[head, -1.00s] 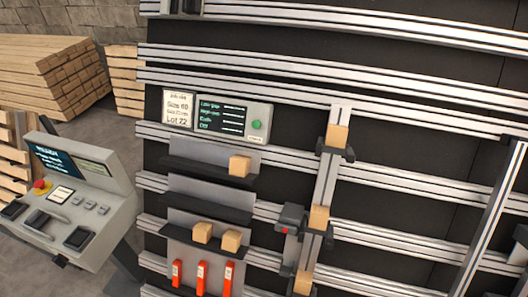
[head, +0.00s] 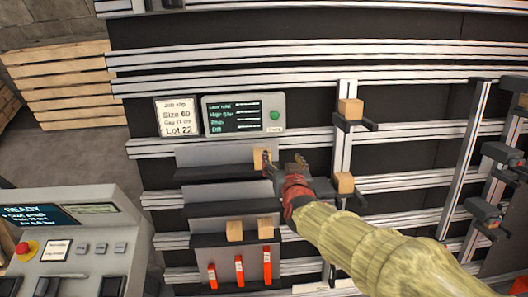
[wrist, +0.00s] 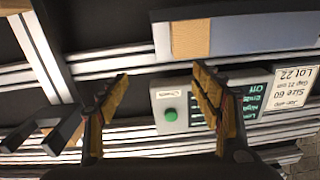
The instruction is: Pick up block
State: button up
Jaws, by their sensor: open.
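A light wooden block (head: 259,156) sits at the right end of the upper grey shelf (head: 205,172), partly hidden by my gripper. My gripper (head: 283,161) is open in front of the rack, with its left finger overlapping the block's right side in the head view. In the wrist view, turned upside down, my gripper (wrist: 160,75) shows two spread fingers with nothing between them. The block (wrist: 190,39) appears above the right finger there, apart from it. Two similar blocks, a left one (head: 235,230) and a right one (head: 264,228), sit on the lower shelf (head: 205,240).
A display panel (head: 244,114) with a green button and a label card (head: 177,117) are above the upper shelf. The upright rail holds an upper block (head: 351,108) and a lower block (head: 344,183). Orange-red tags (head: 239,270) hang below. A console (head: 75,240) stands left.

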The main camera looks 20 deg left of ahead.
aim_at(262, 154)
jog(key=shift+n+t, duration=0.3)
jog(key=shift+t, duration=0.3)
jog(key=a+f, duration=0.4)
jog(key=a, duration=0.1)
jog(key=shift+s+a+f+p, duration=0.1)
jog(key=shift+a+f+p, duration=0.2)
jog(key=x, duration=0.5)
jog(key=shift+a+r, duration=0.15)
jog(key=shift+a, duration=0.15)
jog(key=shift+c, duration=0.9)
jog(key=c, duration=1.1)
jog(key=shift+r, duration=0.1)
jog(key=shift+c, duration=0.6)
